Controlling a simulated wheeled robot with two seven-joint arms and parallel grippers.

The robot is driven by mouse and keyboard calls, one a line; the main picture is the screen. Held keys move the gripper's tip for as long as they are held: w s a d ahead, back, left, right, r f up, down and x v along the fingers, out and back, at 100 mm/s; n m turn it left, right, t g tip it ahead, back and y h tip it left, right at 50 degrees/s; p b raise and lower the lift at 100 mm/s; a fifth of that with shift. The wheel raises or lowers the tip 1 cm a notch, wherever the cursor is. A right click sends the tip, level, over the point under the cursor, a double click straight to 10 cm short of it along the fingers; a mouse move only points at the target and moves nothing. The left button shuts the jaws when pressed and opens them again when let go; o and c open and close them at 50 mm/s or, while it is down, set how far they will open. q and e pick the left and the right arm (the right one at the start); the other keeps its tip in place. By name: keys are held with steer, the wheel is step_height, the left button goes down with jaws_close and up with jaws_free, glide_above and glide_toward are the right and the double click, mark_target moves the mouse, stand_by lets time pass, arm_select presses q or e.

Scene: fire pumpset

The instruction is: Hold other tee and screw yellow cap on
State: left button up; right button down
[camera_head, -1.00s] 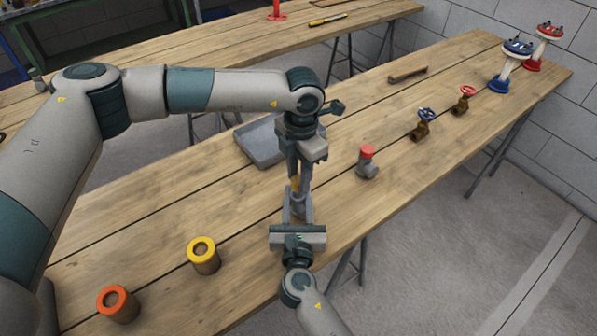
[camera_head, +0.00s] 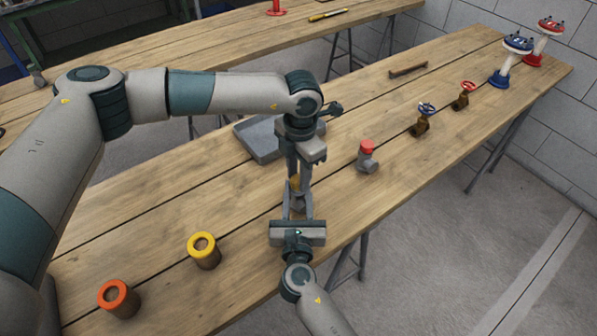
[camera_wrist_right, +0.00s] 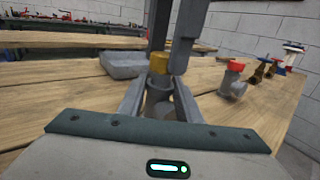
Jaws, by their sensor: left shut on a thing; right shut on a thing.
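My right gripper (camera_head: 298,208) comes from the front edge of the table and is shut on a grey tee, seen between its fingers in the right wrist view (camera_wrist_right: 160,104). My left gripper (camera_head: 294,174) points down from above and is shut on the yellow cap (camera_wrist_right: 159,63). The cap sits at the top of the held tee; whether its thread is engaged cannot be told. In the head view the cap (camera_head: 295,184) is mostly hidden by the left fingers. Another grey tee with a red cap (camera_head: 367,156) stands on the table to the right.
A grey tray (camera_head: 258,143) lies behind the grippers. Blue-wheeled (camera_head: 425,118) and red-wheeled (camera_head: 463,94) brass valves stand to the right.

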arm_select(q)
steer(key=shift+f, duration=0.6)
stand_by(0.8)
steer(key=m, duration=0.4)
steer(key=shift+m, duration=0.3)
steer(key=m, duration=0.6)
steer(key=shift+s, duration=0.1)
steer(key=m, duration=1)
steer(key=shift+s+m, duration=0.1)
steer(key=shift+m, duration=0.2)
steer(key=m, duration=0.6)
steer(key=shift+f, duration=0.1)
steer(key=m, duration=0.6)
steer(key=shift+s, duration=0.1)
